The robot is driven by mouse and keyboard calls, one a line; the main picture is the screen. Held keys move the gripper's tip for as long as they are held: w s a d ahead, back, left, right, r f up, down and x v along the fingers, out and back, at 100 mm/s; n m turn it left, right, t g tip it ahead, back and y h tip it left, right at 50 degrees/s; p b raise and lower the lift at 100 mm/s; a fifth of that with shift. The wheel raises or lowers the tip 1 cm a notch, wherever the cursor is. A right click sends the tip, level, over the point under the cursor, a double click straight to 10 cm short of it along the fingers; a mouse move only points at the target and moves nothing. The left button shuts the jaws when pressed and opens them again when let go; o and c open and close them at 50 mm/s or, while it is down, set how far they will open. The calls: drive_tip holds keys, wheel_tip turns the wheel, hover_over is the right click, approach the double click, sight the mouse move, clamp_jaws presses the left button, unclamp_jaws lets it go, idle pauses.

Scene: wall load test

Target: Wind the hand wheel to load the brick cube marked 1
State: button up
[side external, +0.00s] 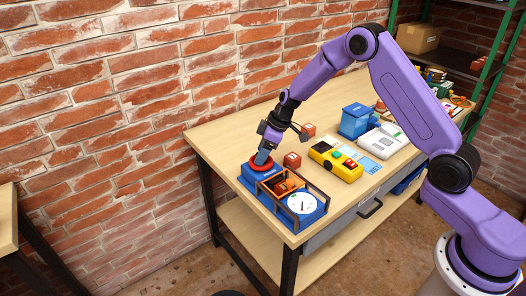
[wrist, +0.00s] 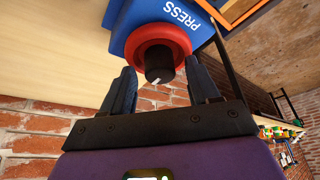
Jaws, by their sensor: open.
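A blue press (side external: 250,181) stands at the near left end of the bench. Its red hand wheel (side external: 258,164) lies on top, and an orange frame (side external: 268,180) and a round white dial (side external: 302,203) are beside it. My gripper (side external: 265,155) is over the wheel, pointing down. In the wrist view the red wheel (wrist: 140,43) has a dark knob (wrist: 158,66) between my two open fingers (wrist: 162,82), with gaps visible on both sides. An orange-brown block (side external: 287,185) sits inside the frame. Its marking cannot be read.
Two red-brown cubes, one nearer (side external: 292,160) and one farther (side external: 309,130), stand loose on the bench. A yellow button box (side external: 336,160), white device (side external: 375,143) and blue bin (side external: 357,121) stand to the right. A brick wall (side external: 120,100) rises behind.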

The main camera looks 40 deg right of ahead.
drive_tip(key=c, duration=1)
